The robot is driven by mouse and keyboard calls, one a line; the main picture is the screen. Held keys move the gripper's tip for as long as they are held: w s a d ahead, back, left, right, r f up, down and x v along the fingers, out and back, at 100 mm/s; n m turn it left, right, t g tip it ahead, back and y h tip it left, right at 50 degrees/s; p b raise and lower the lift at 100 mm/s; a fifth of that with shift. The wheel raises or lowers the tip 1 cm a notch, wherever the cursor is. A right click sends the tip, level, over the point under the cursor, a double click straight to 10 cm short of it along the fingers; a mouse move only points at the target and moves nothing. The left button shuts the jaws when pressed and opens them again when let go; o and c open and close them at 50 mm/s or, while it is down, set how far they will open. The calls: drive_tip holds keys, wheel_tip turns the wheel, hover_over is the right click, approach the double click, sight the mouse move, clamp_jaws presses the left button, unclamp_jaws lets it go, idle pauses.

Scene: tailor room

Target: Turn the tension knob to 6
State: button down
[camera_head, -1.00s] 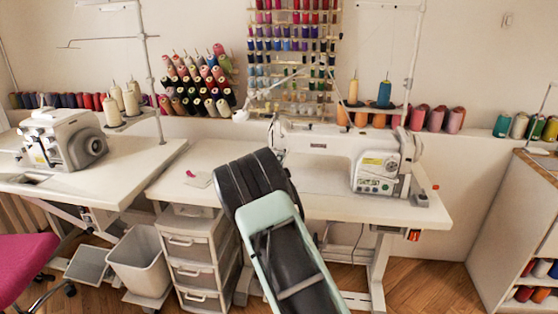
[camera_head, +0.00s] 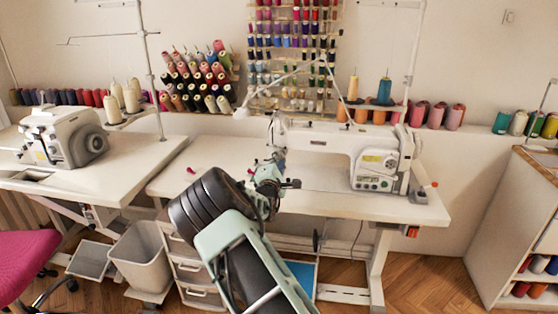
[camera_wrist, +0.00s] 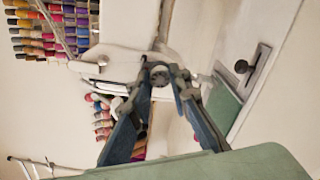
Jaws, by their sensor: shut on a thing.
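The white sewing machine (camera_head: 330,140) stands on the right-hand table. My gripper (camera_head: 277,155) is at the left end of the machine, where its needle head is, and my arm hides part of the table below. In the wrist view, my gripper (camera_wrist: 164,74) has its two fingertips closed on a small round grey tension knob (camera_wrist: 160,77) on the machine's head (camera_wrist: 118,62). The number on the knob cannot be read.
A second sewing machine (camera_head: 62,138) stands on the left table (camera_head: 120,165). Thread racks line the wall behind. A drawer unit (camera_head: 190,270) and a grey bin (camera_head: 142,260) stand below. The table right of the machine has some free room.

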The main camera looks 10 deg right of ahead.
drive_tip(key=shift+d, duration=0.1)
drive_tip(key=c, duration=1.8)
unclamp_jaws()
drive_tip(key=shift+s, duration=0.15)
drive_tip(key=v, duration=1.1)
drive_tip(key=shift+s, duration=0.35)
drive_tip(key=shift+r, duration=0.15)
